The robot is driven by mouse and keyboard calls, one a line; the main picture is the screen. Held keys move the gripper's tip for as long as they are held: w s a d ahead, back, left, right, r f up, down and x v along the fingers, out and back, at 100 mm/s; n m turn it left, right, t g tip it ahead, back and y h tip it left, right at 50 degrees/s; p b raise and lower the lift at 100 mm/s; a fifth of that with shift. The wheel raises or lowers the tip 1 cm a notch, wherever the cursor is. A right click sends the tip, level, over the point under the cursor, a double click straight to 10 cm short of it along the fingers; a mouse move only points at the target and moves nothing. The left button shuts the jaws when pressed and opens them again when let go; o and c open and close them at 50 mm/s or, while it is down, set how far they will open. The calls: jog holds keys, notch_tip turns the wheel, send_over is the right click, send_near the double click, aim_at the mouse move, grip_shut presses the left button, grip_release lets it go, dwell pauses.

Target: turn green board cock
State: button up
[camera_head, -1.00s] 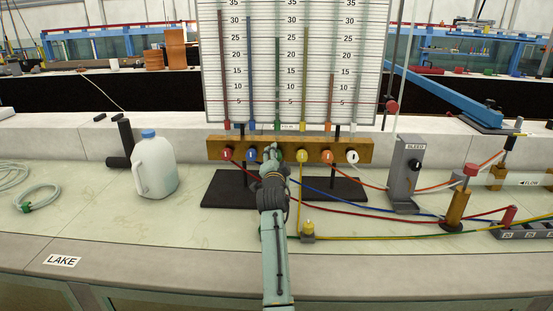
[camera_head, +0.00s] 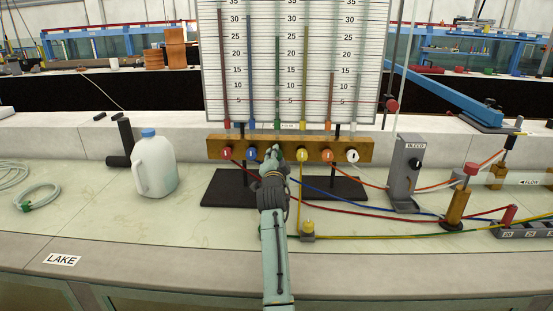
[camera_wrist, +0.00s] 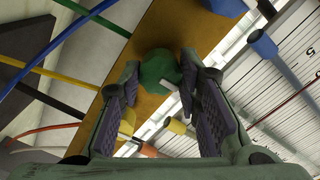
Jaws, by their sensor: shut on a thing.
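The green board cock (camera_wrist: 159,68) is a round green knob on the brass manifold bar (camera_wrist: 205,32). In the wrist view it sits between the tips of my gripper (camera_wrist: 162,76), with a finger on each side, and the gripper is shut on it. A pale mark shows at the knob's lower edge. In the head view my gripper (camera_head: 274,157) reaches the bar (camera_head: 377,152) between the blue and yellow cocks and hides the green one. The green tube (camera_head: 278,75) rises above it on the scale board.
Close beside are the blue cock (camera_head: 252,154) and yellow cock (camera_head: 302,155). The red (camera_head: 226,153), orange (camera_head: 327,155) and white (camera_head: 352,156) cocks share the bar. Coloured hoses run right across the bench. A jug (camera_head: 156,168) stands left; a bleed block (camera_head: 406,175) right.

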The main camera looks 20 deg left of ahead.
jog(key=n+b, duration=0.3)
jog(key=n, duration=1.4)
jog(key=shift+r, duration=0.1)
jog(key=shift+a+n, duration=0.1)
jog(key=shift+n, duration=0.3)
jog(key=o, duration=1.1)
jog(key=shift+o, duration=0.2)
